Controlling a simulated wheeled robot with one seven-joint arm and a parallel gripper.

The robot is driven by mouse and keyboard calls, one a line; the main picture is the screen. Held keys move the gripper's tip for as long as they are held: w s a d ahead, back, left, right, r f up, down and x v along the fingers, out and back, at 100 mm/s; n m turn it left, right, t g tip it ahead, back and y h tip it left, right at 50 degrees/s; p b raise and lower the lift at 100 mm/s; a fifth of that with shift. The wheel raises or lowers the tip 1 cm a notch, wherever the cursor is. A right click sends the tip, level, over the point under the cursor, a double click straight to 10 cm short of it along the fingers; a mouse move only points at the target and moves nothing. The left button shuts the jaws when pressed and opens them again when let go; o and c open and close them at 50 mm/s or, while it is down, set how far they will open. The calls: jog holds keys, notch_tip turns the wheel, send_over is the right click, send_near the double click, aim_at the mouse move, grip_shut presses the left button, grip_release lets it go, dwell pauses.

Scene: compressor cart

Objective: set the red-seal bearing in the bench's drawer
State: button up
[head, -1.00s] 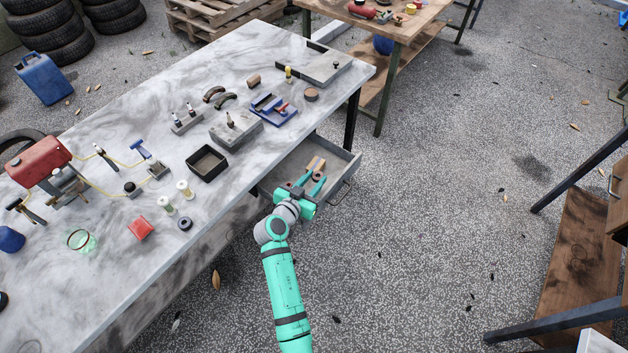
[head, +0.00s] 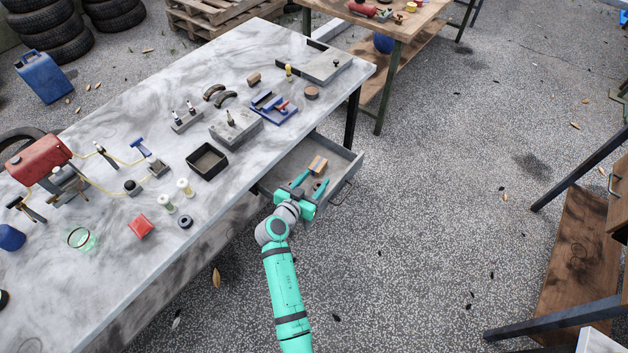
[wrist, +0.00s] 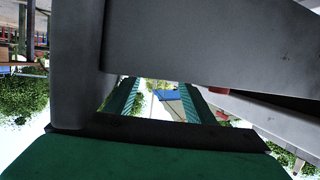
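The bench's drawer (head: 345,178) is pulled out below the grey marbled bench top (head: 110,240). My gripper (head: 311,183) is low at the open drawer, its two teal fingers spread over the drawer's inside. In the wrist view the ridged fingers (wrist: 155,98) stand apart, with nothing seen held between them. A small dark, reddish thing (head: 318,185) shows at the right finger; it may be the red-seal bearing, but it is too small and covered to be sure. A dark ring like a bearing (head: 185,222) lies on the bench near its front edge.
A yellow-and-brown brush-like piece (head: 318,165) lies in the drawer just beyond my fingers. On the bench are a black open tray (head: 207,161), a red block (head: 141,227), pale spools (head: 185,188) and a grey fixture block (head: 236,128). The floor right of the drawer is clear.

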dwell(0.3)
jog(key=shift+r, duration=0.3)
jog(key=v, duration=1.2)
jog(key=shift+r, duration=0.4)
